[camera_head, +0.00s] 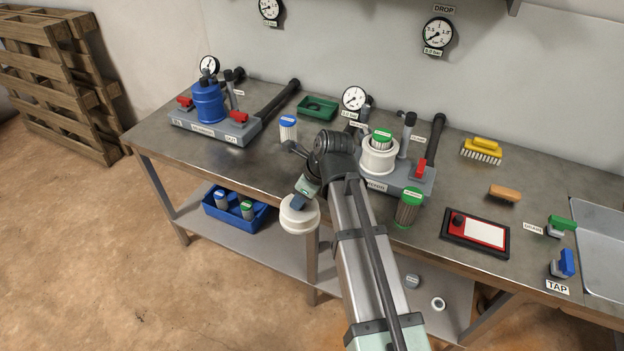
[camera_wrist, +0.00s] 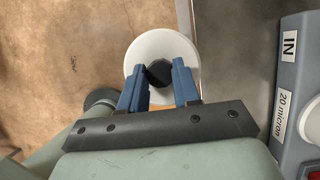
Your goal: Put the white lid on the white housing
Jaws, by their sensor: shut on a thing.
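My gripper (camera_head: 299,201) is shut on the white lid (camera_head: 299,218) and holds it in the air in front of the bench edge. In the wrist view the blue fingers (camera_wrist: 160,74) close around the dark knob on top of the round lid (camera_wrist: 165,42). The white housing (camera_head: 376,166) stands on the grey manifold on the bench, up and to the right of my gripper. It is open at the top, and a green-capped cartridge (camera_head: 382,136) sticks up out of it.
A blue housing (camera_head: 208,103) stands on the left manifold. A blue-capped cartridge (camera_head: 288,128) and a green-capped cartridge (camera_head: 408,208) stand on the bench. A green tray (camera_head: 317,109) lies behind. A red-and-black panel (camera_head: 475,233) and brushes are at right. A blue bin (camera_head: 232,216) sits on the lower shelf.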

